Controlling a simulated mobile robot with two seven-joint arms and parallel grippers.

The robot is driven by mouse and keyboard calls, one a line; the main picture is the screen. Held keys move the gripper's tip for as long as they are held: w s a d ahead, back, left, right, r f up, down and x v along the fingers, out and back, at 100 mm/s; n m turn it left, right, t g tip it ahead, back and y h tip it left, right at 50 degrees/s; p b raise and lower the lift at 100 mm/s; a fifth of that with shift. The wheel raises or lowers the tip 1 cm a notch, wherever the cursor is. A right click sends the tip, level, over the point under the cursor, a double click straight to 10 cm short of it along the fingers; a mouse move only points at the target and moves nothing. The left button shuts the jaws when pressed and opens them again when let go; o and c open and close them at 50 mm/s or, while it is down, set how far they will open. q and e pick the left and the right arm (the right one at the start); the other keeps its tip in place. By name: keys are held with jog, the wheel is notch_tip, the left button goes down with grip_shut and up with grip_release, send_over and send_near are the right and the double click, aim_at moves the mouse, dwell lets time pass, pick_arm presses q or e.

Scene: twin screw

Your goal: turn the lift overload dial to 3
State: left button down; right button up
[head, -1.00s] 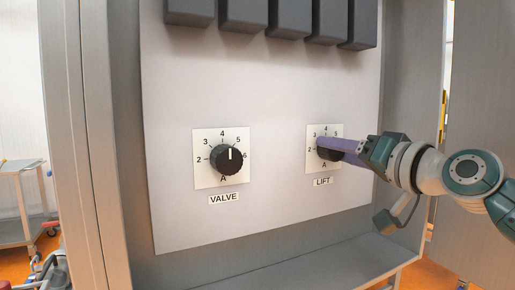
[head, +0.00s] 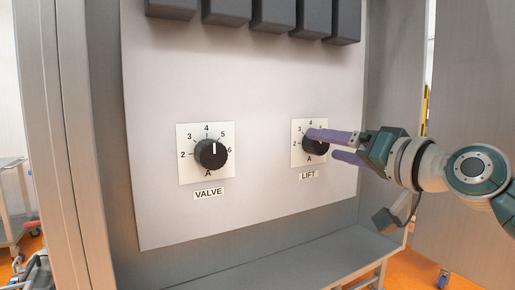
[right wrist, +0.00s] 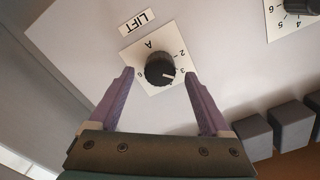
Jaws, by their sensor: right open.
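The lift dial (head: 318,149) is a black round knob on a white square plate above the LIFT label (head: 308,175). It also shows in the right wrist view (right wrist: 157,66), where its white mark points close to the 3. My right gripper (head: 322,144) is open, with its two purple fingers pointing at the panel. In the right wrist view its fingertips (right wrist: 160,74) lie on either side of the knob, with gaps to it. In the head view the upper finger covers part of the knob. My left gripper is not in view.
The valve dial (head: 211,154) is on the same grey panel (head: 245,95), to the left. Several dark boxes (head: 273,14) stick out above. A grey ledge (head: 285,262) runs below the panel. A cabinet post (head: 65,150) stands at the left.

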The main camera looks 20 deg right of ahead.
jog(key=s+b, duration=0.1)
jog(key=s, duration=0.6)
jog(key=shift+s+d, duration=0.25)
jog(key=shift+d, duration=0.05)
jog(key=s+a+f+n+g+y, duration=0.1)
jog(key=s+a+f+n+g, duration=0.3)
jog(key=f, duration=0.4)
jog(key=s+a+f+n+g, duration=0.1)
jog(key=s+a+f+g, duration=0.25)
jog(key=a+f, duration=0.35)
jog(key=s+a+f+n+g+h, duration=0.3)
jog(key=s+f+g, duration=0.4)
jog(key=s, duration=0.7)
notch_tip(320, 180, up, 37)
jog(key=s+p, duration=0.2)
jog(key=p, duration=3.6)
jog(key=shift+a+y, duration=0.25)
jog(key=shift+y, duration=0.05)
